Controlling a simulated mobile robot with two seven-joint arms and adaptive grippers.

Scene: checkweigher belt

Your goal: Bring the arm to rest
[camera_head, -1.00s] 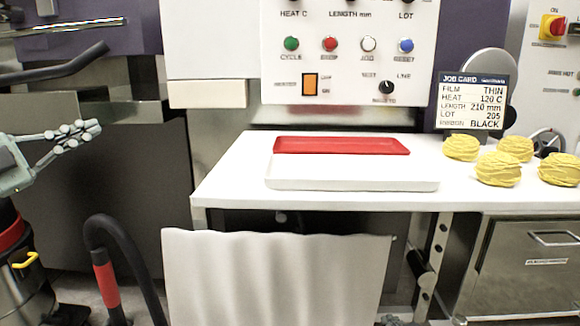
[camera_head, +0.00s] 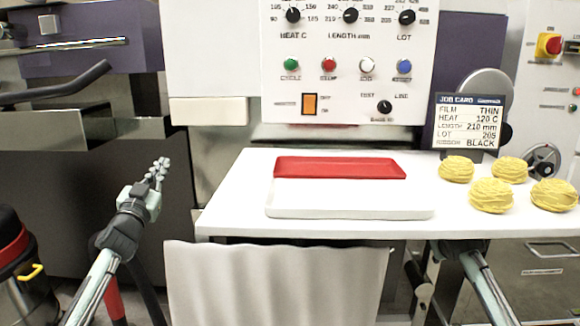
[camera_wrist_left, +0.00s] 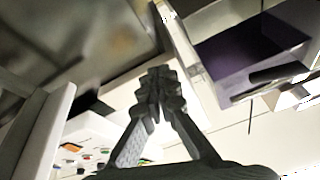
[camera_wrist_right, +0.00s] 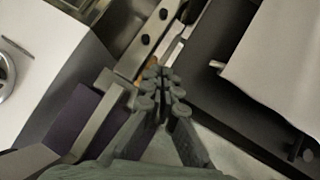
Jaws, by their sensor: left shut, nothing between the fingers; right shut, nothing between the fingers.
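My left gripper (camera_head: 158,172) is shut and empty. In the head view it points up, left of the white worktop and in front of the dark machine. It also shows in the left wrist view (camera_wrist_left: 160,82), its fingertips together with nothing between them. My right arm (camera_head: 478,275) shows in the head view at the lower right, in front of the drawer cabinet; its gripper is hidden there, seemingly under the worktop's front edge. In the right wrist view my right gripper (camera_wrist_right: 158,82) is shut and empty, with a perforated metal post beyond it.
A white worktop (camera_head: 230,215) carries a red tray (camera_head: 340,168), a white tray (camera_head: 350,212) and several yellow nests (camera_head: 492,195). A job card (camera_head: 468,122) stands behind. A white sheet-like panel (camera_head: 275,285) hangs in front. A vacuum (camera_head: 30,290) stands lower left.

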